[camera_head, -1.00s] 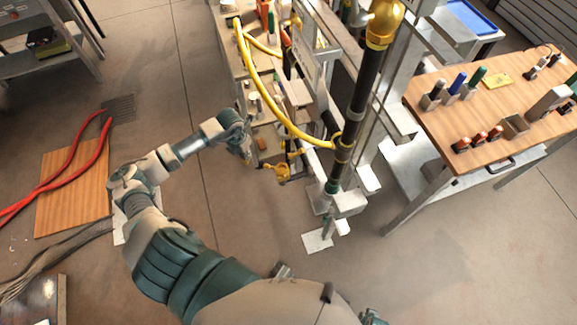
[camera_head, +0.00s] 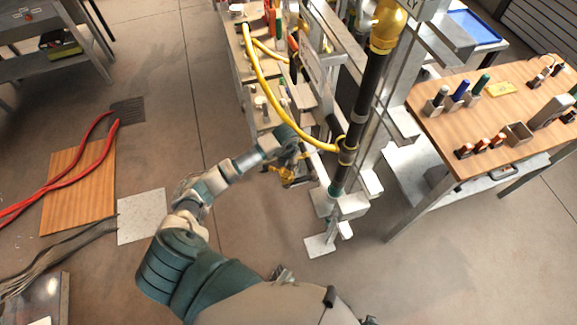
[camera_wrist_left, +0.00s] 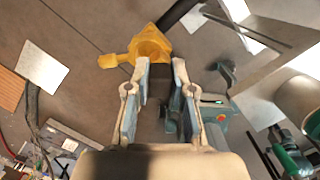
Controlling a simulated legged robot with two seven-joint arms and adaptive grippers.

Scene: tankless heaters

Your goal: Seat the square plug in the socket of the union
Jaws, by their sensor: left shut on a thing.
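In the left wrist view the yellow union (camera_wrist_left: 150,45) lies just beyond the fingertips, a little left of centre, with an arm sticking out to the left. My left gripper (camera_wrist_left: 161,66) is shut on the square plug, its two fingers still well apart. The plug itself cannot be made out between them, and the union's socket is not clear. Whether plug and union touch, I cannot tell. My right gripper is not in view.
A black pipe (camera_head: 368,100) with a brass top and a yellow hose (camera_head: 262,92) stand close right of and behind my left gripper. A wooden-topped bench (camera_head: 455,125) with several tools is at right. Open floor lies left, with a wooden board (camera_head: 75,195) and red hoses.

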